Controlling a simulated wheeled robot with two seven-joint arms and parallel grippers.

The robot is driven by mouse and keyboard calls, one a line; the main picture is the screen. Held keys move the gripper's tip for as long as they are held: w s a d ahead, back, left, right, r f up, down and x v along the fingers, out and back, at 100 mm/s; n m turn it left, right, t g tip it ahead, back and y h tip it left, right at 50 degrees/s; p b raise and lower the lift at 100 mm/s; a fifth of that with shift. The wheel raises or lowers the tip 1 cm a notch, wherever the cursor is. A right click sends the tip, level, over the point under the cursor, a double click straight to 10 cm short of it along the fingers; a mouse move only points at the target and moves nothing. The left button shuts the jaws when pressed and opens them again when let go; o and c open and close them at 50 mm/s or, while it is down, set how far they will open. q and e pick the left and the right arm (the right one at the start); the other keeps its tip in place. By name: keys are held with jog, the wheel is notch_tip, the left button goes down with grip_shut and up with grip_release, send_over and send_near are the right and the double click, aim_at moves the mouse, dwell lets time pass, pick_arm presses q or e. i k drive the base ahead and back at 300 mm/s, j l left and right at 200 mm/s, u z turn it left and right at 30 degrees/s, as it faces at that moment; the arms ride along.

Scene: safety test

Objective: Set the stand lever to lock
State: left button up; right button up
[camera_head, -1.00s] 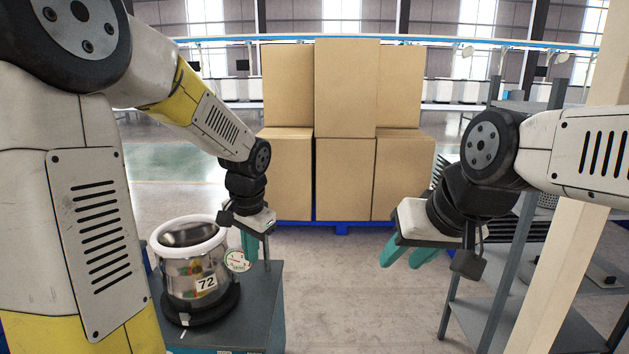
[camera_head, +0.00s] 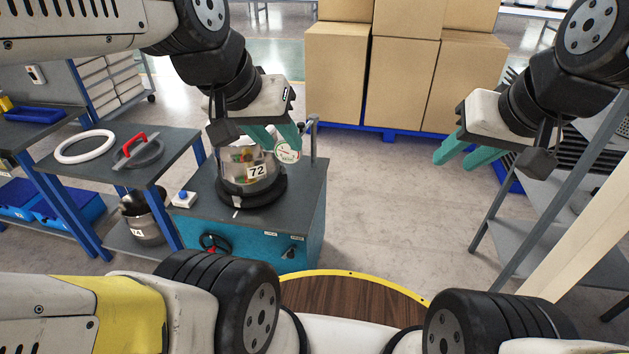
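The stand is a teal cabinet (camera_head: 262,247) with a dark grey top, below my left gripper. A small black lever (camera_head: 290,253) is on its front face at the right, under two small white labels (camera_head: 283,235); its exact setting is too small to tell. A clear vessel marked 72 (camera_head: 240,172) stands in a black base on the stand, with a round gauge (camera_head: 287,151) at its right. My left gripper (camera_head: 277,138) is open, above and in front of the vessel, hiding its top. My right gripper (camera_head: 464,157) is open and empty, over the floor to the right.
A handwheel with a red grip (camera_head: 214,243) is on the stand's front. A side table at left bears a white ring (camera_head: 85,147) and a red-handled lid (camera_head: 138,150). Cardboard boxes (camera_head: 402,80) stand behind; a grey shelf (camera_head: 520,222) is at right. Floor between is clear.

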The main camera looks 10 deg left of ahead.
aim_at(290, 254)
jog(key=i+u, duration=0.15)
jog(key=u, duration=1.35)
jog(key=i+l+u, duration=0.1)
jog(key=l+u, duration=1.2)
jog(key=l, duration=0.7)
jog(key=k+l+u, duration=0.1)
jog(key=l, duration=0.4)
jog(key=k+l, duration=0.1)
jog(key=l, duration=0.4)
